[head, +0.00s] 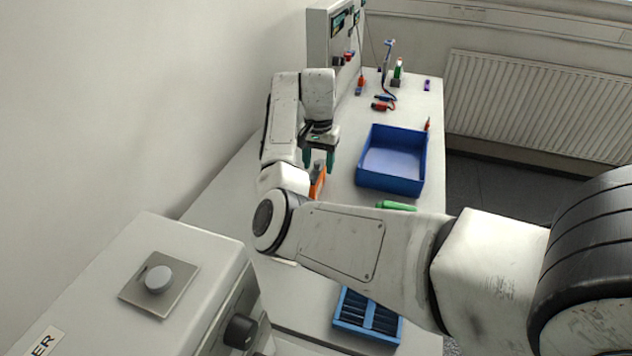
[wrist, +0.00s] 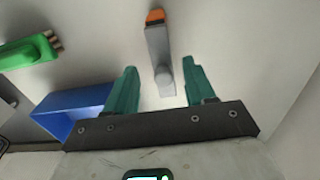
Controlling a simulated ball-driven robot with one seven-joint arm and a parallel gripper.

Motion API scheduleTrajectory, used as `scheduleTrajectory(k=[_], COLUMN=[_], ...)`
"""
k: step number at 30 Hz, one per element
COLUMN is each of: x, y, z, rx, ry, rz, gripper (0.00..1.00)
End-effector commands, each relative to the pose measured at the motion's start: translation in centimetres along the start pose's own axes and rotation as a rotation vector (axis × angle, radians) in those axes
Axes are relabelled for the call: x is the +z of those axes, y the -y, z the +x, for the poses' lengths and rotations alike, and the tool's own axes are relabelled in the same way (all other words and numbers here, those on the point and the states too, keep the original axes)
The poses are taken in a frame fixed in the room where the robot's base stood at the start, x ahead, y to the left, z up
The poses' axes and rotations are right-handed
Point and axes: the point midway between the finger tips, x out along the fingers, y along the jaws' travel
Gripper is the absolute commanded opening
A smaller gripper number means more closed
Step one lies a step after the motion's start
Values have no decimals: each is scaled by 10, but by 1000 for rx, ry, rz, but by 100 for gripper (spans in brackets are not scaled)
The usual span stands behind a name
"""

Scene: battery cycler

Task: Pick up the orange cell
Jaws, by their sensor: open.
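My gripper (head: 319,162) is open and empty, its green fingers pointing down above the bench. In the wrist view the gripper (wrist: 160,65) frames a grey piece with an orange end (wrist: 155,16). Its grey, rounded end lies between the fingers in the picture, apart from both. In the head view its orange part (head: 318,182) shows just below the gripper, partly hidden by my arm. A small upright orange-red item (head: 361,82) stands farther back beside the instrument. I cannot tell for certain which of these is the orange cell.
A blue bin (head: 423,165) stands right of my gripper. A green piece (head: 395,205) lies nearer. A blue slotted tray (head: 340,322) is at the front. An instrument (head: 322,40), a green-white item (head: 398,70) and a purple item (head: 427,85) are at the back.

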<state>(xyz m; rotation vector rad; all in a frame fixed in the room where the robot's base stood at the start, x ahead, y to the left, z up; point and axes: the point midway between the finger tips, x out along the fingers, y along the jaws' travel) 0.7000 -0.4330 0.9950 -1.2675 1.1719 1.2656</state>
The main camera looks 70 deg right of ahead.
Motion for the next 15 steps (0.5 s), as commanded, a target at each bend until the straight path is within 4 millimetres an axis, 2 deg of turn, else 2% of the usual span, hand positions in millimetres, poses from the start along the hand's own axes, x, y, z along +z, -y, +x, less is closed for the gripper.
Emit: scheduleTrajectory(k=[9, 15], x=[1, 1], y=[5, 5], z=[41, 50], rx=[2, 0], ry=[3, 2], rz=[-1, -1], gripper=[54, 54])
